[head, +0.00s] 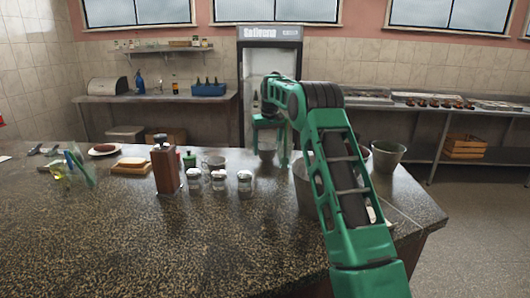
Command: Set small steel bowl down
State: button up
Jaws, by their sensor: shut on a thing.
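The small steel bowl (266,155) is a small grey vessel near the far edge of the dark speckled counter (130,240). My green gripper (268,140) is directly above it and shut on it, at the upper part of the bowl. My arm comes in from the lower right and bends down to the gripper. The view is too small to tell whether the bowl touches the counter or hangs just above it. Finger contact is partly hidden by the gripper.
Left of the bowl stand a steel cup (213,163), several shakers (219,180) and a brown pepper mill (165,165). The counter's front left is clear.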

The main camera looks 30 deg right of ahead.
jog(key=shift+f, duration=0.45)
jog(key=shift+f, duration=0.1)
jog(key=o, duration=1.1)
jog(key=shift+c, duration=0.2)
notch_tip(320, 180, up, 12)
jog(key=s, duration=0.1)
jog(key=shift+s+a, duration=0.2)
jog(key=shift+s, duration=0.15)
